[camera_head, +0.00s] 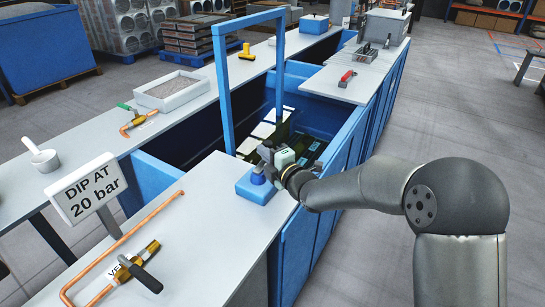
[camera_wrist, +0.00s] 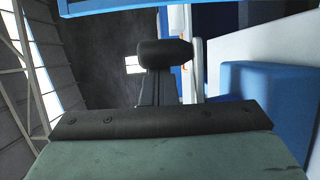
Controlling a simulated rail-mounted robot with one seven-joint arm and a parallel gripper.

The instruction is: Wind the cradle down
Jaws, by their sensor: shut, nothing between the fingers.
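In the wrist view my gripper (camera_wrist: 165,55) shows as dark fingers, shut and empty. Whether it touches the box or any crank cannot be told. A tall blue frame (camera_head: 222,95) stands over the tank. Pale blocks (camera_head: 263,130) and dark green pieces lie low inside the tank. The cradle cannot be told apart from them, and my gripper hides part of that area.
A "DIP AT 20 bar" sign (camera_head: 87,188) stands on the near left bench. A copper pipe (camera_head: 125,240) and a brass valve with a black lever (camera_head: 138,265) lie on the near worktop. A grey tray (camera_head: 174,90) rests on the left bench.

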